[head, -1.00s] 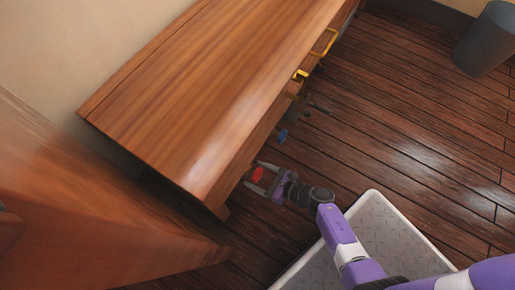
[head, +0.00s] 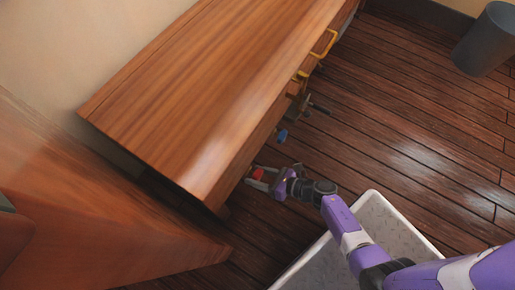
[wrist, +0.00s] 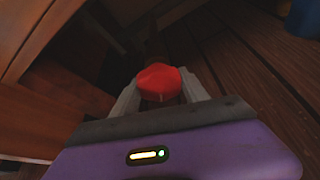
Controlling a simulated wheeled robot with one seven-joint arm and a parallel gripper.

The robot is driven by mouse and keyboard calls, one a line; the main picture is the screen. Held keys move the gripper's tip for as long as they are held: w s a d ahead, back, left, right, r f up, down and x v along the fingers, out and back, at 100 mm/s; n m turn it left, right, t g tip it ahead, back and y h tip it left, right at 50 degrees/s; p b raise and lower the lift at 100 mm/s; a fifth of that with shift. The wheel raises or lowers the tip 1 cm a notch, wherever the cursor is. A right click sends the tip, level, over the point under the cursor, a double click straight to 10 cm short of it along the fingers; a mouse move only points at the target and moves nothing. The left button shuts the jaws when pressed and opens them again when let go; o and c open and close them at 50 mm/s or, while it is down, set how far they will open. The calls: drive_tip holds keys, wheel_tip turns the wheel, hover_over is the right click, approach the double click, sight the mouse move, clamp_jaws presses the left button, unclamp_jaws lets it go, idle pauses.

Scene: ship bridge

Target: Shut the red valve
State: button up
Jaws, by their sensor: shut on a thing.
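The red valve (head: 257,175) is at the near end of the wooden cabinet's front, low under the top's edge. It also shows in the wrist view (wrist: 158,83) as a rounded red handle. My gripper (head: 261,177) is at the valve, with a finger on either side of it. In the wrist view the two grey fingers (wrist: 157,95) are shut on the red handle.
A blue valve (head: 282,135) is farther along the cabinet front, with a dark lever (head: 318,108) and yellow handles (head: 330,43) beyond. The wooden cabinet top (head: 215,90) overhangs. A grey bin (head: 487,40) stands far right. The plank floor (head: 420,120) is clear between.

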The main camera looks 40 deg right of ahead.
drive_tip(key=shift+m+y, duration=0.7)
drive_tip(key=shift+m, duration=0.3)
drive_tip(key=m+y, duration=0.1)
drive_tip(key=m, duration=0.1)
drive_tip(key=shift+m+y, duration=0.3)
drive_tip(key=m+y, duration=0.1)
drive_tip(key=m, duration=0.1)
drive_tip(key=shift+r+m+t, duration=0.1)
drive_tip(key=shift+m+t, duration=0.2)
drive_tip(key=shift+m, duration=0.1)
drive_tip(key=shift+m+y, duration=0.3)
drive_tip(key=shift+s+a+m, duration=0.1)
drive_tip(key=shift+m, duration=0.4)
drive_tip(key=o, duration=1.3)
drive_tip(key=shift+o, duration=0.2)
